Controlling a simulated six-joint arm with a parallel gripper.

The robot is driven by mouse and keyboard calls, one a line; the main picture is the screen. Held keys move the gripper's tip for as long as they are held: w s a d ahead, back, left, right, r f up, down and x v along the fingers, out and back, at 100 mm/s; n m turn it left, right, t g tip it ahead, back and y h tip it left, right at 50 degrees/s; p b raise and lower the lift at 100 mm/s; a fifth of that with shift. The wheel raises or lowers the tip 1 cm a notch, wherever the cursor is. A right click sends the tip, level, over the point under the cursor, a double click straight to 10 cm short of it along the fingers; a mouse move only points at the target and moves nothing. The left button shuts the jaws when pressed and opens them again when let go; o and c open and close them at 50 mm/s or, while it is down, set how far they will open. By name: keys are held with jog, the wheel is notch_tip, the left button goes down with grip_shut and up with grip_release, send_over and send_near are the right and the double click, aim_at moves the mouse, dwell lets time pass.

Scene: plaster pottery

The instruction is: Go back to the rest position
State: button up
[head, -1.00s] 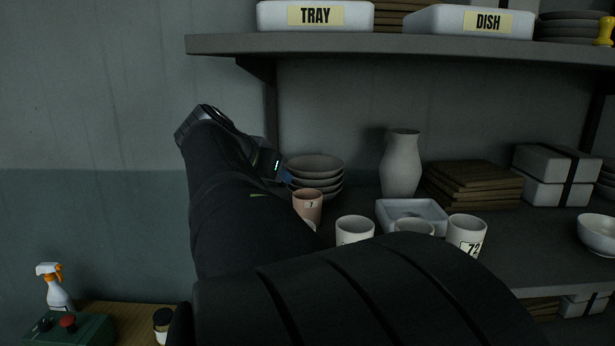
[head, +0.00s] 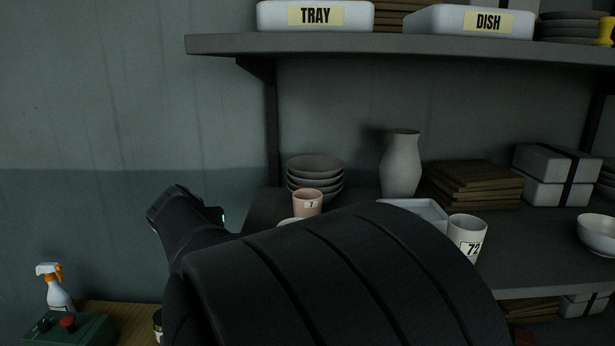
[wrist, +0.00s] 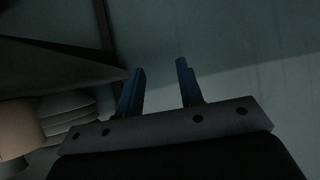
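In the wrist view my gripper (wrist: 160,88) has its two blue fingers apart with nothing between them, only the wall behind. In the head view my dark arm fills the lower middle and hides the fingers. A pink cup marked 7 (head: 307,203) stands on the lower shelf right of my wrist, in front of a stack of grey bowls (head: 315,172). A white cup marked 72 (head: 467,238) stands to the right of my arm. A white tray (head: 425,211) is partly hidden behind my arm.
A pale vase (head: 400,165), stacked brown boards (head: 473,187) and a white bowl (head: 598,234) stand on the lower shelf. The upper shelf (head: 400,47) overhangs it. A spray bottle (head: 53,287) and a green control box (head: 70,330) are lower left. The wall area left of the shelf is clear.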

jog(key=a+f, duration=0.1)
jog(key=s+a+f+n+y, duration=0.1)
jog(key=a, duration=0.1)
jog(key=a+f+n, duration=0.1)
jog(key=shift+s+a+y, duration=0.25)
jog(key=shift+s+y, duration=0.1)
jog(key=shift+y, duration=0.05)
jog(key=shift+o, duration=0.5)
